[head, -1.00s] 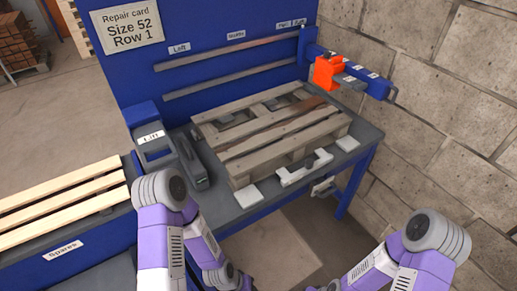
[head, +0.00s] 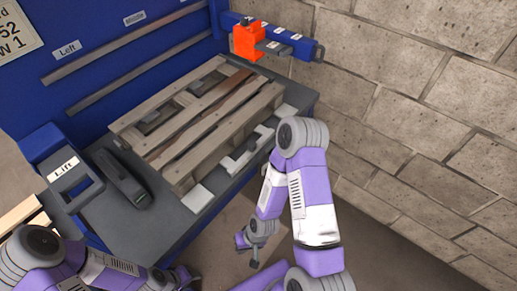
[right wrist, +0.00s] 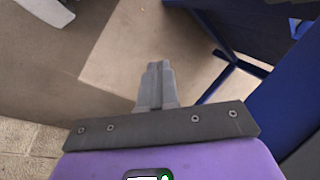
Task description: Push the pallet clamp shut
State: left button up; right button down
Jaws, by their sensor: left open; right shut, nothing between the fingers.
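A wooden pallet (head: 200,122) lies on the dark bench. A white bracket with a cut-out (head: 247,148) sits along its front edge and looks like the clamp; whether it is open or shut I cannot tell. My right gripper (head: 254,250) hangs in front of the bench, below and apart from the bracket. In the right wrist view its fingers (right wrist: 155,68) are shut and empty over the floor. My left gripper (head: 186,280) is low at the bottom edge, partly hidden, open and apart from the pallet.
A box labelled Lift (head: 68,178) and a dark handle-like block (head: 124,180) stand left of the pallet. An orange block (head: 247,43) sits on a blue arm at the back. A block wall (head: 420,120) bounds the right side.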

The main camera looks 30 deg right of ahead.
jog(key=w+d+r+m+t+p, duration=0.3)
jog(key=d+r+m, duration=0.1)
jog(key=d+r, duration=0.3)
jog(key=w+d+r+m+t+h+p, duration=0.1)
jog(key=w+d+r+m+t+p, duration=0.1)
jog(key=d+r+m+t, duration=0.2)
jog(key=w+d+r+m+t+h+p, duration=0.1)
jog(key=w+d+r+m+t+p, duration=0.2)
jog(key=d+r, duration=0.7)
notch_tip(320, 180, up, 4)
jog(key=shift+w+d+r+m+t+p, duration=0.3)
jog(key=shift+w+m+t, duration=0.1)
jog(key=shift+m, duration=0.3)
jog(key=shift+f, duration=0.15)
